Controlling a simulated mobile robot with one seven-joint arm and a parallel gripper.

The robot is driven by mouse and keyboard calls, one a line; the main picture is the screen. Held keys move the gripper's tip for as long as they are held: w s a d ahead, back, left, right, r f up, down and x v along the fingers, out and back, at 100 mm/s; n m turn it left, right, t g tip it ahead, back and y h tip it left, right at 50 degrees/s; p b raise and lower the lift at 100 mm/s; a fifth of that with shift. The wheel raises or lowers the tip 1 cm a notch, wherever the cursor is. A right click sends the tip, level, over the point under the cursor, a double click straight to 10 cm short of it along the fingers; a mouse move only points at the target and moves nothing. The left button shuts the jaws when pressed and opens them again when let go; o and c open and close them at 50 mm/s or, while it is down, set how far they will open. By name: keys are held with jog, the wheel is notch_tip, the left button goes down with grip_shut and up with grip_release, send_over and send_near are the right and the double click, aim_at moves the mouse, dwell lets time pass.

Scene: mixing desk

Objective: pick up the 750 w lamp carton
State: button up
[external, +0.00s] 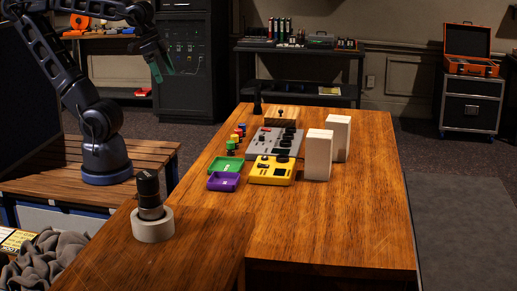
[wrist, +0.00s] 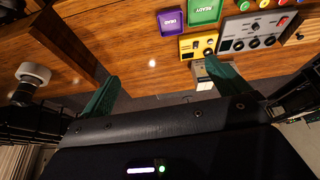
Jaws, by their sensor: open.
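Two plain pale upright cartons stand on the right part of the wooden desk: a nearer one (external: 318,156) and a farther one (external: 339,137). No lettering is readable on them, so I cannot tell which is the 750 W lamp carton. In the wrist view a pale boxy thing (wrist: 203,78) shows partly behind the right finger. My gripper (external: 162,70) hangs in the air left of the desk, well apart from the cartons. Its green fingers are spread and empty, and they also show in the wrist view (wrist: 163,80).
Left of the cartons are a yellow control box (external: 271,171), a grey mixer (external: 274,142), a green tray (external: 226,166) and a purple tray (external: 223,182). A dark cylinder (external: 149,190) stands at a pale ring (external: 153,226) on the front desk. The desk's right front is clear.

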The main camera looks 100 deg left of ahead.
jog(key=w+a+r+n, duration=0.2)
jog(key=w+r, duration=0.2)
jog(key=w, duration=0.5)
jog(key=n+g, duration=0.5)
jog(key=n, duration=0.9)
send_over(338, 119)
jog(key=f, duration=2.3)
jog(key=shift+a+f, duration=0.15)
jog(key=shift+a, duration=0.1)
jog(key=shift+a+f, duration=0.1)
jog(key=shift+f, duration=0.35)
notch_tip(338, 119, down, 5)
jog(key=shift+r, duration=0.1)
jog(key=shift+w+d+f, duration=0.1)
jog(key=shift+d+f, duration=0.05)
jog(key=shift+f, duration=1.25)
jog(key=shift+d+f, duration=0.15)
jog(key=shift+f, duration=1.2)
jog(key=c, duration=0.9)
